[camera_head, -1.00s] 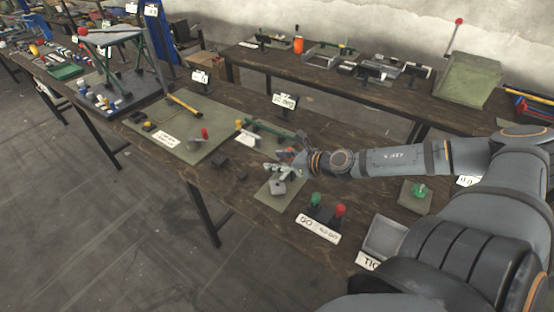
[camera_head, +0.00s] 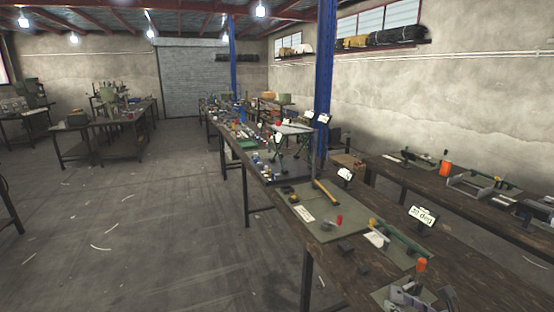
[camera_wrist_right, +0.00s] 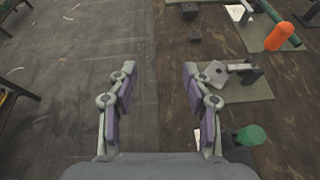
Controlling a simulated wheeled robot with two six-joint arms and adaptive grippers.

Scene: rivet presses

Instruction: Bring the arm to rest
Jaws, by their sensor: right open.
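My right gripper (camera_wrist_right: 159,82) is open and empty in the right wrist view, its two fingers spread apart with bare floor and the table edge beneath. My left gripper is not in view.
In the wrist view a grey block on a mat (camera_wrist_right: 262,80), an orange handle (camera_wrist_right: 278,37) and a green knob (camera_wrist_right: 250,135) stand right of the fingers. A hammer (camera_head: 325,192) lies on the bench. The floor (camera_head: 150,235) left of the bench is clear.

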